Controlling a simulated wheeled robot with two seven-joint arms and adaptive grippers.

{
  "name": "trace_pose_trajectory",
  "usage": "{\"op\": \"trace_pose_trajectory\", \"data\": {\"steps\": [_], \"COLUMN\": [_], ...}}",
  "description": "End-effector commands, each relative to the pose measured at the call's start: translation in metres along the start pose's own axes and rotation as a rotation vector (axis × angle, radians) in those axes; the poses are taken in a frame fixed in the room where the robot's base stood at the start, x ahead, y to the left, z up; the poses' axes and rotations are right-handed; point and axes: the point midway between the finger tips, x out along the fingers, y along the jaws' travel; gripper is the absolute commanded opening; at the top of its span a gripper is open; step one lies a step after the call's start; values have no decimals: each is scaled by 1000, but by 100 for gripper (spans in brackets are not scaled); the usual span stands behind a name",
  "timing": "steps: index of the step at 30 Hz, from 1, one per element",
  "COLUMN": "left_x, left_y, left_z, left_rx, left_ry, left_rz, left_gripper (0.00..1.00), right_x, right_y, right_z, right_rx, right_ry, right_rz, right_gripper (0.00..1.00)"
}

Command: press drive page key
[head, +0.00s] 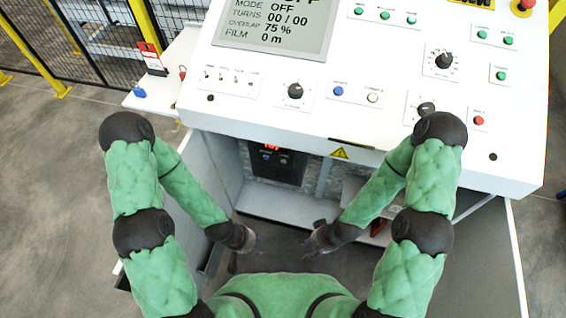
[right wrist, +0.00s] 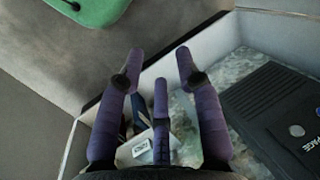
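A dark drive unit (head: 276,163) with a red lit display and small buttons sits inside the open cabinet below the console. Which of its small buttons is the page key, I cannot read. My right gripper (head: 318,240) hangs in front of the cabinet, below and right of the drive unit. In the right wrist view its purple fingers (right wrist: 160,78) are spread apart with nothing between them. My left gripper (head: 248,240) hangs below and left of the drive unit, apart from it; its fingers are too dark to judge.
The white console (head: 340,110) overhangs the cabinet and carries several knobs, buttons and a grey display (head: 275,25). In the right wrist view a black box (right wrist: 285,120) with a round button lies at right, and a small white labelled object (right wrist: 140,147) lies behind the fingers.

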Motion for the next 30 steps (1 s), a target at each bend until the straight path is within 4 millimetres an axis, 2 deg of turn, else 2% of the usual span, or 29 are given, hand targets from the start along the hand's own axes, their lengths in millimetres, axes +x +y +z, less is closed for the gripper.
{"op": "trace_pose_trajectory", "data": {"steps": [1,3,30], "left_x": [0,0,0], "left_y": [0,0,0], "left_z": [0,0,0], "left_rx": [0,0,0], "left_ry": [0,0,0], "left_rz": [0,0,0], "left_gripper": [40,40,40], "right_x": [0,0,0], "right_y": [0,0,0], "right_z": [0,0,0], "right_rx": [0,0,0], "right_ry": [0,0,0], "right_rz": [0,0,0], "right_gripper": [14,0,0]}}
